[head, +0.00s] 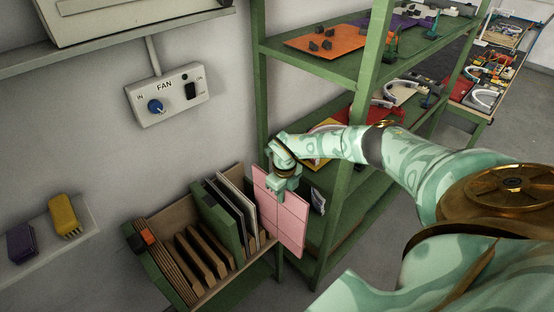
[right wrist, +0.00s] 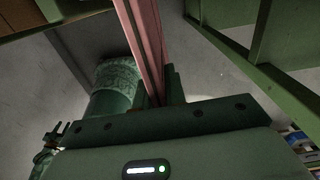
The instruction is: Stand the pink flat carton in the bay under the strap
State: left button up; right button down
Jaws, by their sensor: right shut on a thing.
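The pink flat carton (head: 287,222) hangs upright at the right end of a green-framed rack (head: 262,258). My right gripper (head: 281,192) is shut on its top edge. In the right wrist view the carton (right wrist: 143,40) runs up from between the fingers (right wrist: 150,100). The rack's bays hold brown boards (head: 196,252), a green panel (head: 222,222) and dark and white flat panels (head: 234,203). An orange and black piece (head: 146,236) sits at the rack's left end; I cannot tell whether it is part of a strap. The carton hides the rack's right end.
Green shelving (head: 363,140) stands just right of the carton, with an orange mat (head: 325,41) on its upper shelf. A fan control box (head: 168,95) is on the wall. A wall ledge at left bears a purple block (head: 21,243) and a yellow block (head: 64,216).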

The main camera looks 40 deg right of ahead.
aim_at(306, 211)
jog(key=s+p, duration=0.7)
jog(key=s, duration=0.1)
jog(key=shift+s+d+r, duration=0.15)
jog(key=shift+d+r, duration=0.05)
jog(key=shift+r, duration=0.05)
jog(key=shift+s+f+p, duration=0.15)
jog(key=shift+s+p, duration=0.25)
jog(key=shift+s, duration=0.05)
jog(key=shift+f, duration=0.1)
